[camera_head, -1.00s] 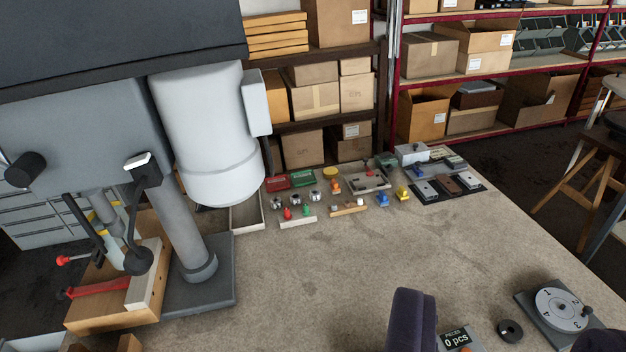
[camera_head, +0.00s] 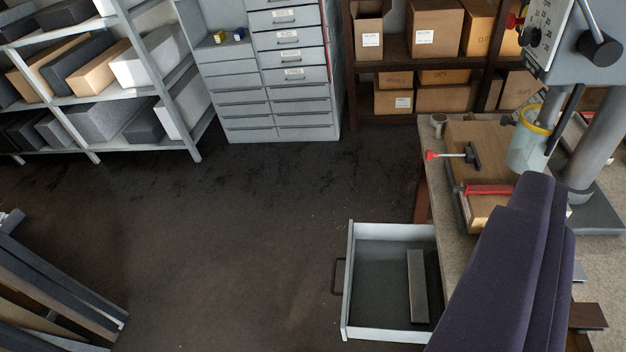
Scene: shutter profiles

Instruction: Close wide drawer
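An open drawer (camera_head: 347,300) with pale walls and a dark floor sticks out to the left from under the workbench (camera_head: 436,190). Its dark handle (camera_head: 337,277) is on the left-hand front face. A grey flat bar (camera_head: 417,286) lies inside it. The drawer's near right part is hidden by a dark purple part of mine, which I take to be my gripper (camera_head: 540,195), reaching up from the lower edge. It appears above the bench edge, right of the drawer. Whether its fingers are open or shut does not show.
The dark floor (camera_head: 225,240) left of the drawer is clear. A grey drawer cabinet (camera_head: 295,105) and shelving (camera_head: 190,140) stand at the back. A drill press (camera_head: 590,130) with a wooden block and red clamps is on the bench. Dark beams lie lower left.

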